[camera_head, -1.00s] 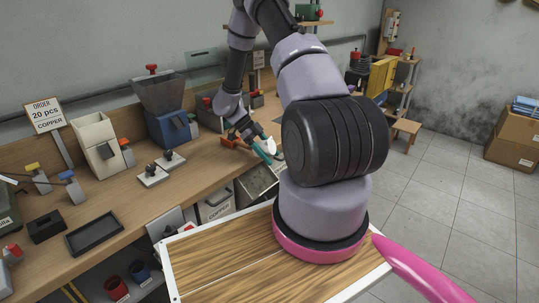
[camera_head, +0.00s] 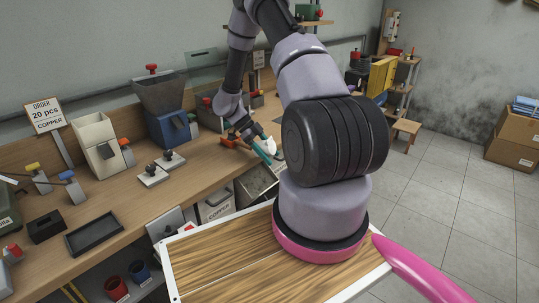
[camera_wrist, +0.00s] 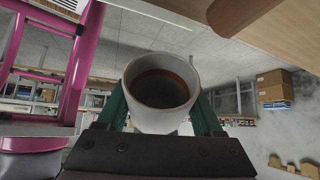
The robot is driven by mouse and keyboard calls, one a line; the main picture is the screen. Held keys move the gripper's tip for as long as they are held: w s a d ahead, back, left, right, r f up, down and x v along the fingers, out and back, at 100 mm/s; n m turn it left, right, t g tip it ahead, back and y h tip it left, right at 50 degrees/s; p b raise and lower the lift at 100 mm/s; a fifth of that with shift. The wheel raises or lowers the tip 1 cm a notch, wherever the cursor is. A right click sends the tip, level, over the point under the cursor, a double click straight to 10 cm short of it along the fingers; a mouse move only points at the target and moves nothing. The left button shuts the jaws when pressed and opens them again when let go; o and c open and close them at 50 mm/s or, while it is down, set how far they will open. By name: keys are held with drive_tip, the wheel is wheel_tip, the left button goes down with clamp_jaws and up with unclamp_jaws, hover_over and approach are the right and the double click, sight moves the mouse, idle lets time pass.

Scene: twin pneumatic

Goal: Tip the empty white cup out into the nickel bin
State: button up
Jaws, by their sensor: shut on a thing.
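The white cup (camera_head: 270,146) is held over the bench's front edge, small and partly hidden by my gripper in the head view. My gripper (camera_head: 263,149) is shut on it, with a green finger on each side. In the wrist view, the cup (camera_wrist: 161,82) sits between the fingers (camera_wrist: 161,108), its round opening toward the camera. Its inside is dark with a reddish-brown band; I see no pieces in it. An open grey bin (camera_head: 250,186) sits below the gripper, partly hidden by my arm; its label is not readable, so I cannot tell if it is the nickel bin.
A bin labelled COPPER (camera_head: 216,206) stands left of the open bin. An orange-red object (camera_head: 228,142) lies on the bench near the gripper. The bench (camera_head: 190,185) holds a blue hopper machine (camera_head: 168,127), two small plates with knobs and a black tray (camera_head: 94,237).

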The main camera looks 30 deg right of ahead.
sight(270, 139)
drive_tip(key=shift+r, duration=0.1)
drive_tip(key=shift+r, duration=2.45)
drive_tip(key=shift+s+d+r+t+y, duration=0.1)
drive_tip(key=shift+d+r+t+y, duration=0.1)
drive_tip(key=shift+t+y, duration=0.55)
drive_tip(key=t+y, duration=0.2)
drive_tip(key=t, duration=0.1)
drive_tip(key=shift+r, duration=0.2)
drive_tip(key=t+y, duration=0.2)
drive_tip(key=t, duration=0.1)
drive_tip(key=t+y, duration=0.1)
drive_tip(key=shift+a+r+t+y, duration=0.1)
drive_tip(key=shift+r+t+y, duration=0.15)
drive_tip(key=shift+r, duration=0.05)
drive_tip(key=t+y, duration=0.1)
drive_tip(key=t, duration=0.1)
drive_tip(key=t+y, duration=0.2)
drive_tip(key=shift+r, duration=0.3)
drive_tip(key=t+y, duration=0.1)
drive_tip(key=t, duration=0.1)
drive_tip(key=r+t+y, duration=0.1)
drive_tip(key=t+y, duration=0.1)
drive_tip(key=shift+a+t+y, duration=0.1)
drive_tip(key=shift+t+y, duration=0.2)
drive_tip(key=shift+t, duration=0.1)
